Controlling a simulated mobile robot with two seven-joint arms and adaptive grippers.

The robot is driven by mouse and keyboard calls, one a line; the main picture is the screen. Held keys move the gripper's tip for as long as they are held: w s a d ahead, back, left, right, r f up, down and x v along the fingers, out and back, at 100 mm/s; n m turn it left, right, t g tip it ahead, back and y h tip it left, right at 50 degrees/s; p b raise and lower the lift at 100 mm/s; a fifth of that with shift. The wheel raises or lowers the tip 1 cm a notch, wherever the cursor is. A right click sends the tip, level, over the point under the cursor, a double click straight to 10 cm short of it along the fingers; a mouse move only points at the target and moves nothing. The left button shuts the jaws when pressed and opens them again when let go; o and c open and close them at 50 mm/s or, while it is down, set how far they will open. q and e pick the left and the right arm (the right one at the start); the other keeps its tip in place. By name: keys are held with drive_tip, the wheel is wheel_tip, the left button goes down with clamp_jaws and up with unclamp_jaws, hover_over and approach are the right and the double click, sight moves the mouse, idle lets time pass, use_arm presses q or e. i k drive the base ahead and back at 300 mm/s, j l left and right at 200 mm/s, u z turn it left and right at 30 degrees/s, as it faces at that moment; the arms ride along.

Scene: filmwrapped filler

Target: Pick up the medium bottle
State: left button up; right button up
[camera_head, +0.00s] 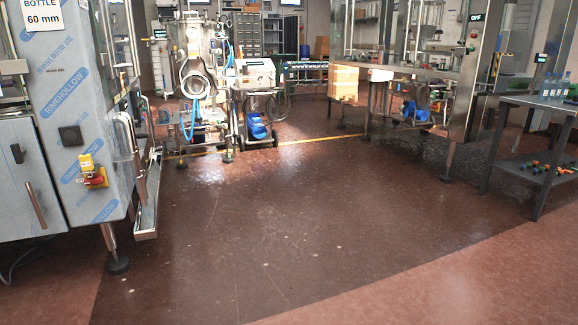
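Several small clear bottles (554,86) stand in a group on the top of a dark metal table (530,101) at the right edge of the camera_head view. They are small and partly cut off by the frame, so I cannot tell which one is the medium bottle. Neither of my grippers shows in this view.
A film-wrapped machine (75,120) with a "BOTTLE 60 mm" sign stands at the left, with a metal tray (147,205) low beside it. The brown floor (260,220) in the middle is clear.

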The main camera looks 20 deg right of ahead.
sight(554, 83)
drive_tip(key=i+l+z, duration=0.7)
drive_tip(key=i+z, duration=0.25)
drive_tip(key=i+l+z, duration=0.2)
drive_tip(key=i+z, duration=0.65)
drive_tip(key=i+j+z, duration=0.1)
drive_tip(key=i+z, duration=0.35)
drive_tip(key=i+l+z, duration=0.15)
drive_tip(key=i+z, duration=0.15)
drive_tip(key=i, duration=0.45)
drive_tip(key=i+z, duration=0.3)
drive_tip(key=i, duration=2.25)
drive_tip(key=i+l+u, duration=0.2)
drive_tip(key=i, duration=0.3)
drive_tip(key=i+u, duration=0.15)
drive_tip(key=i, duration=0.4)
drive_tip(key=i+l+u, duration=0.2)
drive_tip(key=i, duration=0.25)
drive_tip(key=i+l+u, duration=0.25)
drive_tip(key=u, duration=0.15)
drive_tip(key=i+l+u, duration=0.5)
drive_tip(key=l+u, duration=0.25)
drive_tip(key=i+l+u, duration=0.15)
drive_tip(key=l+u, duration=1.05)
drive_tip(key=l, duration=0.8)
